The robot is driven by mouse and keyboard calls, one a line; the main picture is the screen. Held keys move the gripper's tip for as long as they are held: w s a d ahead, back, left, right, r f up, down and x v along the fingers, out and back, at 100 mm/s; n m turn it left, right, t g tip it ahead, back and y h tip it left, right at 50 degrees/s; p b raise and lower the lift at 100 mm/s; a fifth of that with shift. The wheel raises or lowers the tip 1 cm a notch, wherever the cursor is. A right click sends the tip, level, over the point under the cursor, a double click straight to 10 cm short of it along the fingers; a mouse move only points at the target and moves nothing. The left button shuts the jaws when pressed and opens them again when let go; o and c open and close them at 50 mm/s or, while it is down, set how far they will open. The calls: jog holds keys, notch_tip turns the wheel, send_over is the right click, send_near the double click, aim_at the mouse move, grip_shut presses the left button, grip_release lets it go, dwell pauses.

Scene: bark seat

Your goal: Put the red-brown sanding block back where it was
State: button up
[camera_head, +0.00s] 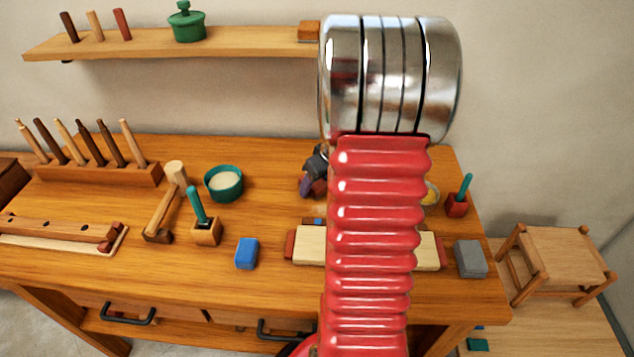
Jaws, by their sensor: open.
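I cannot pick out the red-brown sanding block for certain. An orange-brown block (309,31) sits on the wall shelf (230,44), beside my arm's metal joint. A blue block (247,253) lies near the bench's front edge, and a grey block (471,258) lies at its right end. My red ribbed arm rises through the middle and hides part of the bench and shelf. My gripper is not clearly seen; it seems hidden behind the arm. A dark, purplish shape (314,172) shows left of the arm, too covered to identify.
A cream board (311,246) with red-brown ends lies partly behind my arm. Left of it are a teal bowl (223,184), a mallet (166,204) and a tool rack (98,173). A red pot (457,205) and a stool (557,256) are right. Bench between bowl and blue block is clear.

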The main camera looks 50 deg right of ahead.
jog(key=v, duration=1.2)
dwell(0.6)
jog(key=s+a+r+n, duration=0.1)
jog(key=a+r, duration=0.3)
jog(key=a, duration=1)
jog(key=a+r, duration=0.3)
jog(key=a, duration=1.1)
jog(key=s+a+t, duration=0.1)
jog(key=s+a, duration=0.5)
jog(key=a, duration=0.1)
jog(key=shift+a+r, duration=0.25)
jog(key=shift+a, duration=0.05)
jog(key=shift+s, duration=0.2)
